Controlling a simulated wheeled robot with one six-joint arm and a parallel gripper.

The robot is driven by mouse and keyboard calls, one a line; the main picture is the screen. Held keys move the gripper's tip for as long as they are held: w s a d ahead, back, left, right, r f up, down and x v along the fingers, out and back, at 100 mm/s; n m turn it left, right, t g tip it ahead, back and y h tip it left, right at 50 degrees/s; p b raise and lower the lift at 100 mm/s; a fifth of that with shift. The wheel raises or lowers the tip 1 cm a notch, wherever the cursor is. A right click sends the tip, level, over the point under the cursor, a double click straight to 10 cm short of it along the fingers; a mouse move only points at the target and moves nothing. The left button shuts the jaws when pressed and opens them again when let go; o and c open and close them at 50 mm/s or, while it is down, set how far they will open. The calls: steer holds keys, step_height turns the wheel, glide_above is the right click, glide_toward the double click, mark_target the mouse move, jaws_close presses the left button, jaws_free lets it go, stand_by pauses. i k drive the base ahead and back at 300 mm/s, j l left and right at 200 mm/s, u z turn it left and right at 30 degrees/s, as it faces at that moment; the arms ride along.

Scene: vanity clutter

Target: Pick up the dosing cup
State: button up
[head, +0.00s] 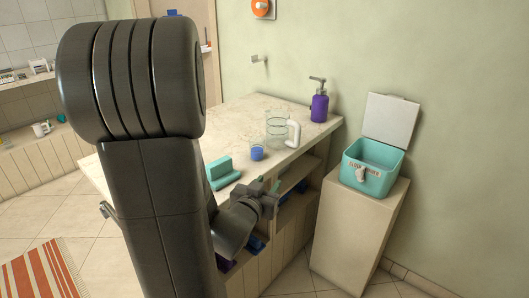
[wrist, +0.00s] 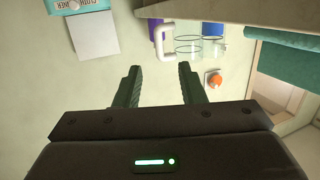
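The dosing cup, apparently the small blue-filled clear cup (head: 257,153), stands upright on the pale counter (head: 240,118), near its right edge. A blue shape in the wrist view (wrist: 213,29) looks like the same cup. My gripper (head: 271,186) is lower and nearer than the cup, at the counter's front right side, apart from it. In the wrist view my gripper (wrist: 160,70) has its two fingers spread, with nothing held between them.
A clear jug with a white handle (head: 293,132) stands just behind the cup. A teal block-like holder (head: 222,176) sits in front-left of it. A purple pump bottle (head: 319,108) stands at the back corner. A teal open-lidded box (head: 375,180) sits on a pedestal at right.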

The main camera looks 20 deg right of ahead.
mark_target(257, 148)
steer(key=l, duration=0.85)
steer(key=i+l, duration=0.1)
steer(key=l, duration=0.7)
steer(key=l+u, duration=0.7)
steer(key=k+l+u, duration=0.1)
steer(key=l+u, duration=0.4)
steer(key=u, duration=0.75)
